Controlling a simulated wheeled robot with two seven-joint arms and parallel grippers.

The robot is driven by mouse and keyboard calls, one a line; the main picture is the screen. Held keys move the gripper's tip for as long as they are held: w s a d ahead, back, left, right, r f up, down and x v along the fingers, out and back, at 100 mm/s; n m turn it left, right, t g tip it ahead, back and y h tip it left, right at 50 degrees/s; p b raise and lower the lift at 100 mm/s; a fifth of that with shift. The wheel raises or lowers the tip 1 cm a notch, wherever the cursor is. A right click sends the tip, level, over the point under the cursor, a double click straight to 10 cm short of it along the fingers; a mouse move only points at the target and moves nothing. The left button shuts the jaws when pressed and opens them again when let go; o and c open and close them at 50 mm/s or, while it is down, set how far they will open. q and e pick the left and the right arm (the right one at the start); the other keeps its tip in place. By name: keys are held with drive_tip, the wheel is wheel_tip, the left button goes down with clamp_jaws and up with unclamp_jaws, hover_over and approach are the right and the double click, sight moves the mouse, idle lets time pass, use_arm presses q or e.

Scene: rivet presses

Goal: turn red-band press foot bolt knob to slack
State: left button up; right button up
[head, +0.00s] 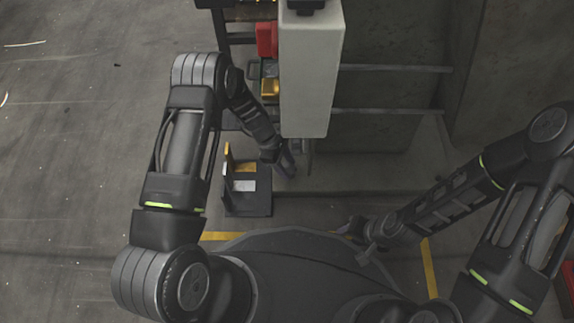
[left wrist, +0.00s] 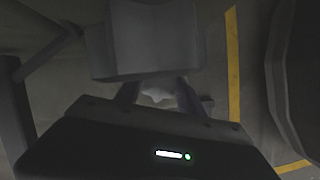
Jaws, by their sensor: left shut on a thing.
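The press stands as a tall pale grey body (head: 311,75) at the upper middle of the head view. No red band can be made out on it. My left gripper (head: 287,168) is low beside the foot of this body. In the left wrist view my left gripper (left wrist: 158,98) has its two fingers shut on a small pale lobed knob (left wrist: 157,96), just below a grey block (left wrist: 155,40). The block hides part of the knob, and the knob is hidden in the head view. My right gripper (head: 368,238) is low and apart from the press; its jaw opening is unclear.
A dark stand (head: 247,208) with yellow and pale plates is left of my left gripper. A red box (head: 266,39) and a yellow part (head: 270,88) sit left of the press body. Grey rails (head: 395,111) run to its right. Yellow floor lines (head: 430,268) lie near my base.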

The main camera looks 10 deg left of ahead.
use_arm(q)
drive_tip(key=shift+n, duration=0.4)
drive_tip(key=n+t+p, duration=0.1)
drive_tip(key=n, duration=0.1)
drive_tip(key=shift+s+r+n+p, duration=0.1)
drive_tip(key=shift+n+p, duration=0.2)
drive_tip(key=shift+p, duration=0.05)
drive_tip(key=n+t, duration=0.1)
drive_tip(key=n, duration=0.1)
drive_tip(key=shift+n, duration=0.4)
drive_tip(key=shift+f+n+t+y, duration=0.2)
drive_tip(key=shift+n+t+y, duration=0.3)
drive_tip(key=shift+n, duration=0.4)
drive_tip(key=n+b, duration=0.2)
drive_tip(key=shift+s+f+n+t+y, duration=0.1)
drive_tip(key=shift+n+t+y, duration=0.2)
drive_tip(key=shift+n+t, duration=0.1)
drive_tip(key=shift+d+n+t+y+b, duration=0.1)
drive_tip(key=shift+n+t+y+b, duration=0.3)
drive_tip(key=shift+n, duration=1.3)
drive_tip(key=shift+r+n+y, duration=0.2)
drive_tip(key=shift+n+y, duration=0.6)
drive_tip(key=shift+n, duration=0.7)
